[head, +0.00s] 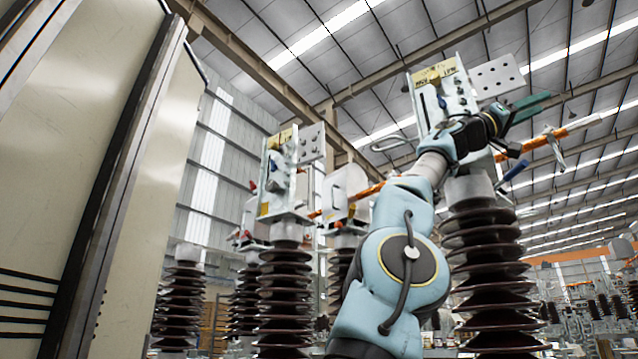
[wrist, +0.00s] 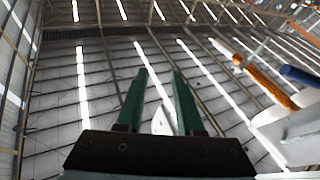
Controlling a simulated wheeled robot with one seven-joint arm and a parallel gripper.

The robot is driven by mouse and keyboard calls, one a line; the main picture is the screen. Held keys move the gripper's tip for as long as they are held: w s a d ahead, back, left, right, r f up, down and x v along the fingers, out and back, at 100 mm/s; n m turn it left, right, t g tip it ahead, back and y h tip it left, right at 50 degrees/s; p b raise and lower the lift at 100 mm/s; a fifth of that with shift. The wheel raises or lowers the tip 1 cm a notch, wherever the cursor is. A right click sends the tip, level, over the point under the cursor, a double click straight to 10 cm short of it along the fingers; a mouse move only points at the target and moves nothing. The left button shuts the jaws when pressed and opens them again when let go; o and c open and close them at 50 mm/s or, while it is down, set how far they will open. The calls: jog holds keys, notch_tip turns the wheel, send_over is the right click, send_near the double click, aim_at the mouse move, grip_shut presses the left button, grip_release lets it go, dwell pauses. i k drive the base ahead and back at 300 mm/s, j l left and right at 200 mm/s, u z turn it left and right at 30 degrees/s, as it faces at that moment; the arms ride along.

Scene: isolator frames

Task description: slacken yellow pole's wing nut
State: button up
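My gripper (head: 532,105) is raised at the upper right of the head view, beside the top of the nearest insulator pole (head: 490,265). The nearest pole carries a metal head with a yellow plate (head: 435,72). An orange rod (head: 575,128) runs from it to the right; the rod also shows in the wrist view (wrist: 268,82). A small pale metal piece (head: 554,150) sits on the rod. I cannot tell whether it is the wing nut.
A blue handle (head: 517,170) projects below the rod, and shows at right in the wrist view (wrist: 299,75). A second pole (head: 285,295) with a yellow-marked head stands left of my arm. A tall beige cabinet (head: 75,150) fills the left. Above my fingers is open air.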

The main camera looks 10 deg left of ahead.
aim_at(274, 166)
jog(key=j, duration=1.5)
